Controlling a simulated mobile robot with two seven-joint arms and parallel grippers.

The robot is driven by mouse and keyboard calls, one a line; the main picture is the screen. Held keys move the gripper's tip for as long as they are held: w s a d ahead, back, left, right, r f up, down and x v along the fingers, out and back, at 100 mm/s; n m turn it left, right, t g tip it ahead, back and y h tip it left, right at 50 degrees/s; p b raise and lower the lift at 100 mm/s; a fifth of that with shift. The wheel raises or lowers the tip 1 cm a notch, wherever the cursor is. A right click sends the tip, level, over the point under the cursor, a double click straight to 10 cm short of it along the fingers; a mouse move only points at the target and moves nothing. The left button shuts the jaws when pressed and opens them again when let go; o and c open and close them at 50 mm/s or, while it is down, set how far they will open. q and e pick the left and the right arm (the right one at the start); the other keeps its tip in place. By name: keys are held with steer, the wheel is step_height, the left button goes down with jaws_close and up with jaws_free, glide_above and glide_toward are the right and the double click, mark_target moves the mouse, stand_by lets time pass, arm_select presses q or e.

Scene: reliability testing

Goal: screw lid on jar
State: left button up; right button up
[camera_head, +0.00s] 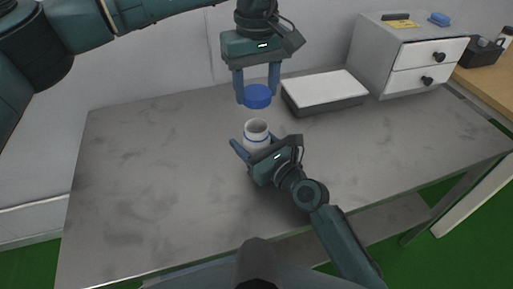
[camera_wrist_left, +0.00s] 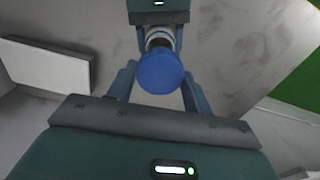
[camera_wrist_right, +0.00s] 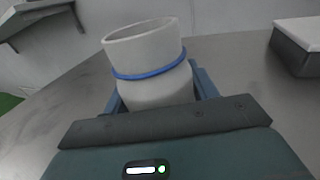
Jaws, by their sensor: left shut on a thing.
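The blue lid (camera_head: 257,97) is a short round cap held between the fingers of my left gripper (camera_head: 258,88), which is shut on it. The lid also fills the middle of the left wrist view (camera_wrist_left: 161,72). The white jar (camera_head: 256,133) has a blue ring and an open mouth facing up; it is just below the lid, with a gap between them. My right gripper (camera_head: 246,150) has its fingers close against both sides of the jar's lower part, as the right wrist view of the jar (camera_wrist_right: 151,65) shows. The jar's base is hidden.
A grey table (camera_head: 150,170) lies under both grippers, with its left part clear. A flat white-topped box (camera_head: 325,88) lies behind and right of the jar. A white drawer unit (camera_head: 400,60) stands at the back right, with small items on top.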

mark_target(256, 108)
steer(key=c, duration=1)
arm_select(q)
steer(key=shift+f, duration=2.5)
arm_select(e)
steer(key=shift+o, duration=0.2)
arm_select(q)
steer(key=shift+f, duration=0.1)
steer(key=shift+f, duration=0.8)
steer(key=shift+f, duration=0.55)
arm_select(e)
jaws_close()
arm_select(q)
steer(key=m, duration=1.3)
